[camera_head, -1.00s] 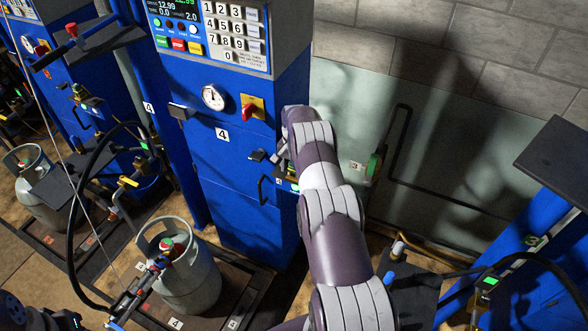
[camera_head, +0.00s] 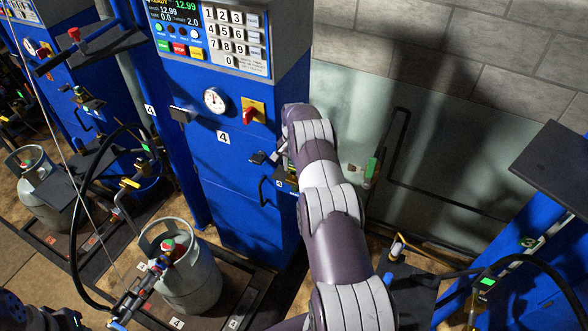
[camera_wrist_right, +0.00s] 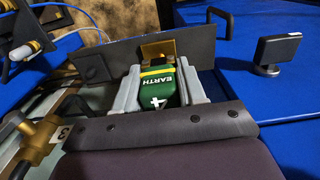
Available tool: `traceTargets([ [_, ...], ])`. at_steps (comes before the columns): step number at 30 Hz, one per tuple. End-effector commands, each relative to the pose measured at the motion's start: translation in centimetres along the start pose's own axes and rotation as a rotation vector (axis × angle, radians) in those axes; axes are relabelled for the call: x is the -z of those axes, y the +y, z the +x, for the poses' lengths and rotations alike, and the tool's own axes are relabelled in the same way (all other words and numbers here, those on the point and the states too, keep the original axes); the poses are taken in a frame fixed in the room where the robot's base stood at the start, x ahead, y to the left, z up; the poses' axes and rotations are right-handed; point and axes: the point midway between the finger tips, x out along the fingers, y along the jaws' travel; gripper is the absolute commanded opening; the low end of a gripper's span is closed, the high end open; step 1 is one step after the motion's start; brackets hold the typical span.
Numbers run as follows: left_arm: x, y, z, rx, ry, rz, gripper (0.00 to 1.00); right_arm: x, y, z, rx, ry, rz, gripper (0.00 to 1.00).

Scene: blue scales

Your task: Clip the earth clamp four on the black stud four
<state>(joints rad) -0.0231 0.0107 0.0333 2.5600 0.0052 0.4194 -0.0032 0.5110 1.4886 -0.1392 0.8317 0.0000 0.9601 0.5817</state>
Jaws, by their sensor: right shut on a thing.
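My right gripper (camera_wrist_right: 155,92) is shut on the green earth clamp four (camera_wrist_right: 157,86), which has a yellow band, the word EARTH and a white 4. Beyond the clamp are a brass piece (camera_wrist_right: 157,50) and a dark upright plate; whether they touch it is unclear. In the head view my right arm reaches the front of blue cabinet four (camera_head: 226,170), and its gripper is mostly hidden. A black square-headed stud (camera_wrist_right: 278,50) stands out from the blue panel, apart from the clamp to the right; it also shows in the head view (camera_head: 257,157). Its number is not readable. I cannot make out my left gripper.
A grey gas cylinder (camera_head: 192,285) stands on a scale platform before the cabinet. A black handle (camera_head: 262,190) lies just below the stud. A gauge (camera_head: 214,99) and red switch (camera_head: 249,114) are higher up. Another blue station (camera_head: 530,270) stands at the right.

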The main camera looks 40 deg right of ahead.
Motion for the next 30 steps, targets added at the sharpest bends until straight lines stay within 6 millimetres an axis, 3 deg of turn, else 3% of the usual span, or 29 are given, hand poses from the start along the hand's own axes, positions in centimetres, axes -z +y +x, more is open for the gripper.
traceTargets([
  [30, 0.5, 0.0, -4.0, 0.000, 0.000, 0.000, 0.43, 0.0, 0.0, -4.1, 0.000, 0.000, 0.000, 0.00],
])
